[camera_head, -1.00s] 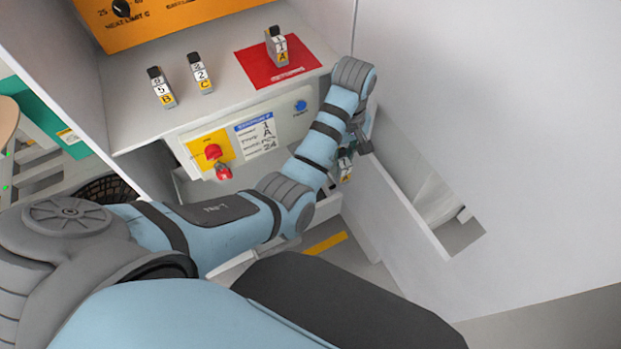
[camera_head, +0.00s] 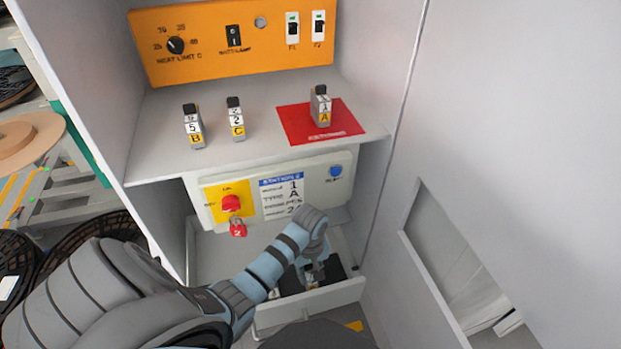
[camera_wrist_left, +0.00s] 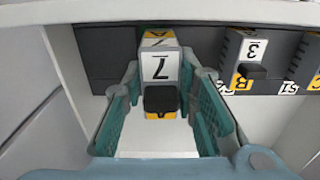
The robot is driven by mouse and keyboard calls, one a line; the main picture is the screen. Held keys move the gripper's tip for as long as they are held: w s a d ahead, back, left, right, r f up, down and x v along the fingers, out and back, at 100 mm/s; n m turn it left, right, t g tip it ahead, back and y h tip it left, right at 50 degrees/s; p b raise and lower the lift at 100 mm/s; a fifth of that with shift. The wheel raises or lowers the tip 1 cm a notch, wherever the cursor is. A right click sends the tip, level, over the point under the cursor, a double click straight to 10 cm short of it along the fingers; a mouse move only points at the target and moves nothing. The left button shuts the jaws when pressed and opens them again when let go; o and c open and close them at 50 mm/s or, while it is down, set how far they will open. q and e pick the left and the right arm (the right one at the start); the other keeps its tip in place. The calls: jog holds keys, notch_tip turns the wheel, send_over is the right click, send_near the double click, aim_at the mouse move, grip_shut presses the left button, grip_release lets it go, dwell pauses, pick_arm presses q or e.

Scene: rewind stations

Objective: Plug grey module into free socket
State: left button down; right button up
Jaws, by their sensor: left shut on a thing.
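My left gripper (camera_head: 311,268) is low in the open drawer under the shelf, at the black socket strip (camera_head: 332,268). In the left wrist view the fingers (camera_wrist_left: 168,78) are shut on a grey module (camera_wrist_left: 158,66). It has a black cap, a white label with a mark like a 7 and a yellow label. Its far end overlaps the dark strip (camera_wrist_left: 95,62); I cannot tell whether it is seated. A module marked 3 and B (camera_wrist_left: 252,55) stands in the strip to its right, another (camera_wrist_left: 314,68) at the picture's edge. My right gripper is not in view.
On the shelf stand modules B (camera_head: 194,128) and C (camera_head: 236,120), and module A (camera_head: 321,107) on a red mat (camera_head: 290,124). A panel with a red knob (camera_head: 231,203) hangs above the drawer. The drawer front (camera_head: 300,305) and white walls are close.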

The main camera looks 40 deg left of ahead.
pick_arm(q)
jog(key=f, duration=0.2)
jog(key=w+f+b, duration=0.1)
jog(key=f, duration=0.1)
jog(key=shift+w+f, duration=0.1)
jog(key=shift+w, duration=0.1)
jog(key=shift+w+f+b, duration=0.3)
jog(key=shift+f+b, duration=0.05)
jog(key=shift+f, duration=0.25)
jog(key=shift+s+r, duration=0.1)
jog(key=shift+s, duration=0.15)
jog(key=c, duration=1.7)
grip_release()
jog(key=o, duration=0.4)
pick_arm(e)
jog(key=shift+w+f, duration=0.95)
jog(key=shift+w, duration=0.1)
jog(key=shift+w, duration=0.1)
